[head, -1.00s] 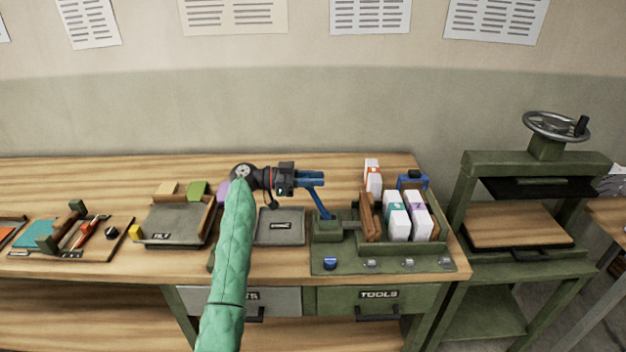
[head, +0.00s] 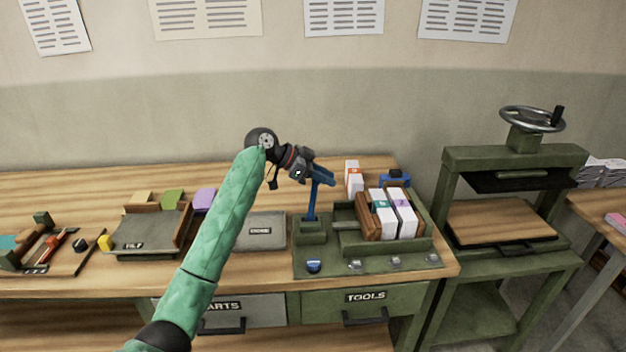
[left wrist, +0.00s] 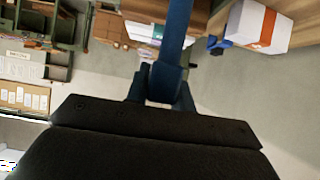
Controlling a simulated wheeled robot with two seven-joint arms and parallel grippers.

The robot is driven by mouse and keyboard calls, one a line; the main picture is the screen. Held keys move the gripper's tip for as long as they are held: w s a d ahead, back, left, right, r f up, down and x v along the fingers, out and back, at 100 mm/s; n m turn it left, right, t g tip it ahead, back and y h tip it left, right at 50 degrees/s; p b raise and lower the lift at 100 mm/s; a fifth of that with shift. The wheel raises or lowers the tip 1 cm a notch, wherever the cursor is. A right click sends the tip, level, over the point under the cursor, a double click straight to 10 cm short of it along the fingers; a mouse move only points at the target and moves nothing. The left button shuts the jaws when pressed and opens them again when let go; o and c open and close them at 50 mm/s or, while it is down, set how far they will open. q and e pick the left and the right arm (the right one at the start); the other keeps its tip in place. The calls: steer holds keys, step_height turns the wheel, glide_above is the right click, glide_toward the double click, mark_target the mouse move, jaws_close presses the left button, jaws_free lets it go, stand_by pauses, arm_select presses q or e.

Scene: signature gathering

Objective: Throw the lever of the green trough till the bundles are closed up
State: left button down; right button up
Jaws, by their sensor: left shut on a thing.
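The green trough (head: 348,241) sits near the right end of the bench. White bundles with coloured labels (head: 392,216) stand upright side by side in it, next to a brown wooden block (head: 367,222). Its blue lever (head: 312,201) stands nearly upright from a green base at the trough's left end. My left gripper (head: 323,176) is shut on the top of the blue lever. In the left wrist view the lever (left wrist: 174,40) runs up between the fingers (left wrist: 162,90). My right gripper is not in view.
Another white bundle with an orange label (head: 354,180) stands behind the trough, beside a blue object (head: 395,179). A green press (head: 512,160) with a handwheel stands to the right. Grey trays (head: 152,232) and tools lie to the left.

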arm_select(q)
steer(key=shift+d+f+y, duration=0.15)
steer(key=shift+d+y, duration=0.35)
steer(key=shift+d, duration=0.15)
steer(key=shift+d+f+y, duration=0.15)
steer(key=shift+d+y, duration=0.35)
steer(key=shift+d, duration=0.15)
steer(key=c, duration=1.2)
jaws_free()
steer(key=shift+f, duration=0.1)
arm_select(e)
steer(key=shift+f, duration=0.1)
arm_select(q)
steer(key=b+v, duration=0.2)
steer(key=v, duration=0.5)
steer(key=shift+a+r+b, duration=0.25)
steer(key=shift+b, duration=0.1)
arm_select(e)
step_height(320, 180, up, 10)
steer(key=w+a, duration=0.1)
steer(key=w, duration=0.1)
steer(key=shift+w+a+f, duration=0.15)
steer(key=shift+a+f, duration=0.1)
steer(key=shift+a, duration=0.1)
arm_select(q)
steer(key=shift+f, duration=0.1)
